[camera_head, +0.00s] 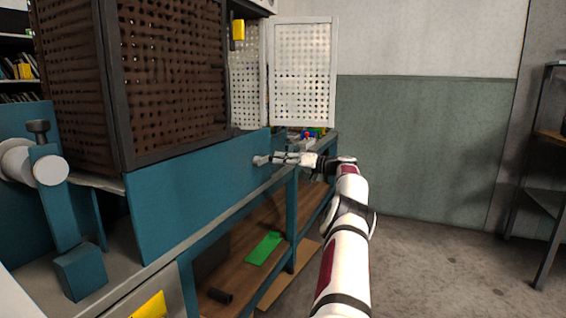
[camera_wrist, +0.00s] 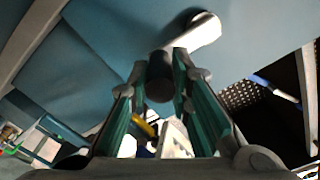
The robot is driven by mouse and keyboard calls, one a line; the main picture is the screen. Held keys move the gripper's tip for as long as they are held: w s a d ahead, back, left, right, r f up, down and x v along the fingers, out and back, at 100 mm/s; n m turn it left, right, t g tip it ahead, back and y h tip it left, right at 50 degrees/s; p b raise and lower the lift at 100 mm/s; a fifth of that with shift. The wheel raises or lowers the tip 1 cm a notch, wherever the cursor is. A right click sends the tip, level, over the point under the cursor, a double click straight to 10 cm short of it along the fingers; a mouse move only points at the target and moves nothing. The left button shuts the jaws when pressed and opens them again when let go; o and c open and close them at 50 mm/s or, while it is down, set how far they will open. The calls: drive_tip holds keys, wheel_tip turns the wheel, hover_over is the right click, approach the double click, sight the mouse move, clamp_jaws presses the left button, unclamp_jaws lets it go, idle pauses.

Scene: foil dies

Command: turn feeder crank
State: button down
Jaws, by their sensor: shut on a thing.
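The feeder crank (camera_head: 260,160) shows as a small pale piece against the blue machine panel (camera_head: 205,188) in the head view. In the wrist view its pale rounded arm (camera_wrist: 204,33) lies near the blue panel, and its dark round handle (camera_wrist: 160,88) sits between my fingers. My gripper (camera_head: 277,158) reaches the panel's right part from the right. In the wrist view my gripper (camera_wrist: 159,72) has its two teal-padded fingers shut on the handle, one on each side. The handle's contact with the pads is partly hidden by the fingers.
A brown mesh guard (camera_head: 175,75) rises above the panel, with white perforated panels (camera_head: 303,72) behind. A teal bracket with a white roller (camera_head: 50,172) stands at left. Below is a wooden shelf with a green piece (camera_head: 264,248). The floor (camera_head: 440,255) at right is clear.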

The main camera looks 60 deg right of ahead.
drive_tip(key=c, duration=1.4)
unclamp_jaws()
drive_tip(key=shift+c, duration=0.2)
drive_tip(key=s, duration=1.2)
drive_tip(key=shift+d, duration=0.45)
